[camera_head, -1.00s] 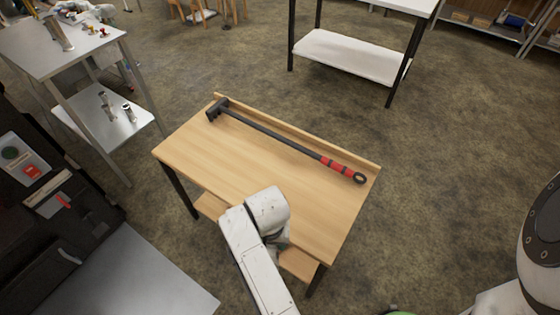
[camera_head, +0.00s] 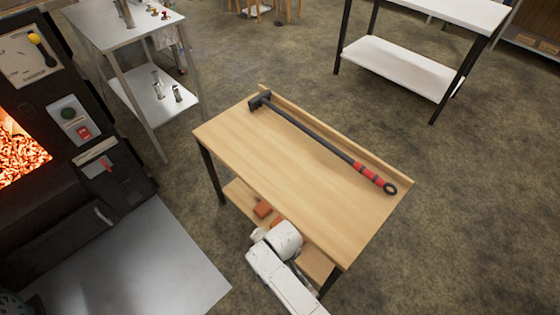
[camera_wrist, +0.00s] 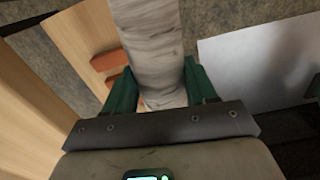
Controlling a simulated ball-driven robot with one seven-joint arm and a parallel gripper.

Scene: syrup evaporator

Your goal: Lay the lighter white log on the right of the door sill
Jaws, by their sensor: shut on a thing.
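In the wrist view my gripper (camera_wrist: 158,85) is shut on a pale, greyish-white log (camera_wrist: 150,40), with a green finger on each side of it. The log runs up out of the top of the picture. In the head view the gripper and the log are hidden or out of frame; only my arm shows, by the near edge of the wooden table. The glowing firebox opening (camera_head: 22,148) is at the left edge of the head view, partly cut off. I cannot clearly make out the door sill.
A wooden table (camera_head: 270,165) bears a long black tool (camera_head: 320,145) with a red grip; orange-red blocks (camera_head: 263,209) are on its lower shelf. A grey metal plate (camera_head: 150,265) lies before the black stove front. A steel side table (camera_head: 110,30) stands beyond. Open floor is at right.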

